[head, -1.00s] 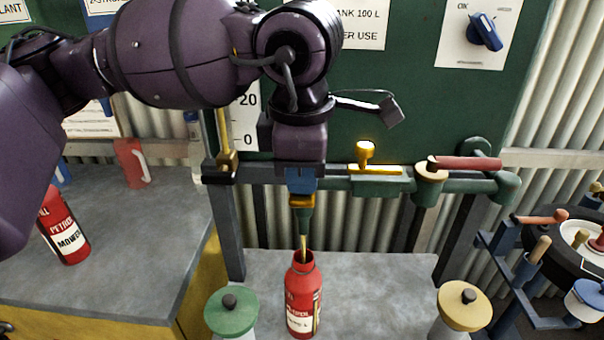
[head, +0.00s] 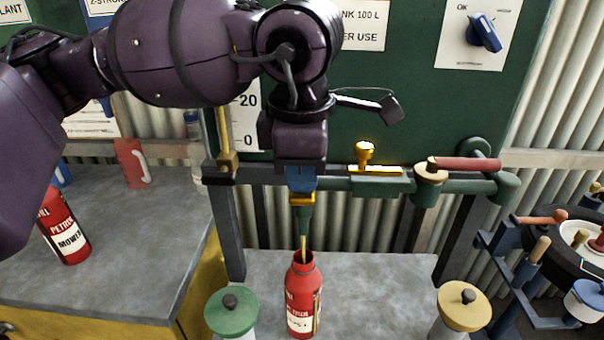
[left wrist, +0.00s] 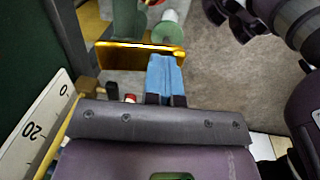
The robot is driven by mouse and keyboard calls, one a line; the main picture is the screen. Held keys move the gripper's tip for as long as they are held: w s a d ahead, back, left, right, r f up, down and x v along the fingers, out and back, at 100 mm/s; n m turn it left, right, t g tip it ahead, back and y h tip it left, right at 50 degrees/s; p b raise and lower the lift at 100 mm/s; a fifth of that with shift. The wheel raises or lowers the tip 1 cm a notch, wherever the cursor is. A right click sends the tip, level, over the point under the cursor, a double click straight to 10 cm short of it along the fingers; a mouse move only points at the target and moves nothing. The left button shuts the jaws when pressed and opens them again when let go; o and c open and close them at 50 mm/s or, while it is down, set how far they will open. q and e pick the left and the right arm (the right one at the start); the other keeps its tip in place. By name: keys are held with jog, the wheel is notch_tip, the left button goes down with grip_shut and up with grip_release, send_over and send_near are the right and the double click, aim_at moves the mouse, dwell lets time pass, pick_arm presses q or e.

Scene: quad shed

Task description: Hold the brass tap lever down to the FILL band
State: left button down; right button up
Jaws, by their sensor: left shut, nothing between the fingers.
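The brass tap lever (head: 302,199) shows as a gold piece just below my left gripper (head: 301,190) in the head view. In the left wrist view it is a bright brass bar (left wrist: 120,48) across the blue fingertips (left wrist: 165,62). My left gripper is shut and empty, pointing down, with its tips at the lever; whether they touch it is hard to tell. Below is the green tap body (head: 304,217) with a thin brass spout (head: 304,243) reaching the mouth of a red bottle (head: 303,298). The FILL band cannot be made out. My right gripper is not visible.
A green rail carries a brass knob (head: 365,152) and a red-handled valve (head: 465,164) to the right. Green (head: 231,312) and cream (head: 464,306) capped posts flank the bottle. A red petrol bottle (head: 64,228) stands on the left bench. A gauge board (head: 246,115) is behind.

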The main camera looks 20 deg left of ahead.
pick_arm(q)
jog(key=shift+r, duration=0.6)
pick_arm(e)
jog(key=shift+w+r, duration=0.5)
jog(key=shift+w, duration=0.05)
pick_arm(q)
jog(key=shift+r, duration=0.1)
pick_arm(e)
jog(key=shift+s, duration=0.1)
pick_arm(q)
jog(key=shift+r+p, duration=0.35)
jog(key=shift+p, duration=0.05)
notch_tip(320, 180, up, 4)
jog(key=shift+r+p, duration=0.15)
jog(key=shift+p, duration=0.6)
notch_tip(320, 180, up, 9)
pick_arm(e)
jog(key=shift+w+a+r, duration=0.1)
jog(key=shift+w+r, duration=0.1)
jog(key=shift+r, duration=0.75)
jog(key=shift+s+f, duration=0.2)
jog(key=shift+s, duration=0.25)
pick_arm(q)
jog(key=shift+s+f, duration=0.1)
jog(key=shift+f, duration=0.1)
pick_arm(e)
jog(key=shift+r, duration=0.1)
